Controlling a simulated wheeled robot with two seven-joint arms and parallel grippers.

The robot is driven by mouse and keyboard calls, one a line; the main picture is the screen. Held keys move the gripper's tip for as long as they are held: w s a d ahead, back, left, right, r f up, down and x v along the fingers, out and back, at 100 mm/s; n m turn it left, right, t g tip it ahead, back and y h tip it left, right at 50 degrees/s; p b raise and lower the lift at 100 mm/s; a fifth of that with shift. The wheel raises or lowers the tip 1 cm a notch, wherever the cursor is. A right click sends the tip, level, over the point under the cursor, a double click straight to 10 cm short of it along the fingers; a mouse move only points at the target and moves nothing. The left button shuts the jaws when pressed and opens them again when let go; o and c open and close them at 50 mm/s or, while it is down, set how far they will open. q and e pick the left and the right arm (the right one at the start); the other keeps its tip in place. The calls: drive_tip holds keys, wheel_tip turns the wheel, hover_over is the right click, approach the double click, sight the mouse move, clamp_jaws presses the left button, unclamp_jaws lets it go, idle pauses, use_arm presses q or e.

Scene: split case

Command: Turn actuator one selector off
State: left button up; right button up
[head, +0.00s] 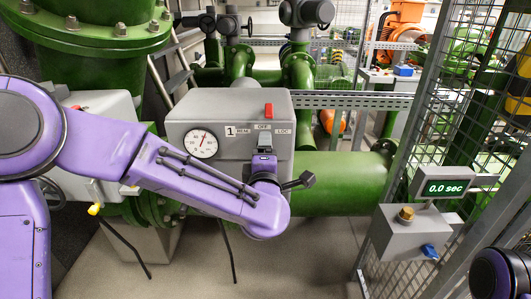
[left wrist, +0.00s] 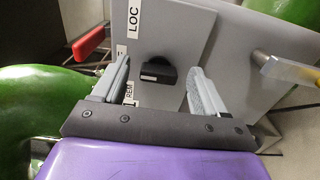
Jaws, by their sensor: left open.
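The grey actuator box (head: 185,108) carries a label "1", a round gauge (head: 202,144), a red lever (head: 268,110) and the plate marks REM, OFF and LOC. Its black selector knob (left wrist: 157,75) shows in the left wrist view, between the LOC label (left wrist: 134,18) and the REM label (left wrist: 129,94). My left gripper (head: 264,143) is in front of the box and hides the knob in the head view. In the left wrist view its two fingers are apart, one on each side of the knob, with gaps visible. I cannot tell how deep the fingertips reach. My right gripper is not in view.
A green pipe (head: 340,183) runs behind and right of the box. A mesh fence (head: 450,105) and a grey button box (head: 405,238) with a "0.0 sec" display (head: 444,187) stand on the right. A metal lever with a yellowish grip (left wrist: 290,70) shows in the left wrist view.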

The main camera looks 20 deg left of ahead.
use_arm(q)
drive_tip(key=b+v, duration=0.2)
drive_tip(key=v, duration=0.7)
drive_tip(key=shift+s, duration=0.35)
drive_tip(key=s+a+f+m+g+h, duration=0.15)
drive_tip(key=f+m, duration=0.25)
drive_tip(key=f, duration=0.6)
drive_tip(key=s+a+f+m+g+h, duration=0.1)
drive_tip(key=a+f+m+g, duration=0.2)
drive_tip(key=f, duration=0.6)
drive_tip(key=s+a+f+m+g+h, duration=0.15)
drive_tip(key=f+m, duration=0.25)
drive_tip(key=f, duration=0.6)
drive_tip(key=s+a+f+m+g+y, duration=0.1)
drive_tip(key=s+a+f+g, duration=0.3)
drive_tip(key=s+f, duration=0.5)
drive_tip(key=s+a+f+m+g+y, duration=0.1)
drive_tip(key=s+a+f+g, duration=0.3)
drive_tip(key=s+f, duration=0.5)
drive_tip(key=s+a+m, duration=0.1)
drive_tip(key=s+a, duration=0.1)
drive_tip(key=s, duration=0.3)
drive_tip(key=shift+a, duration=0.25)
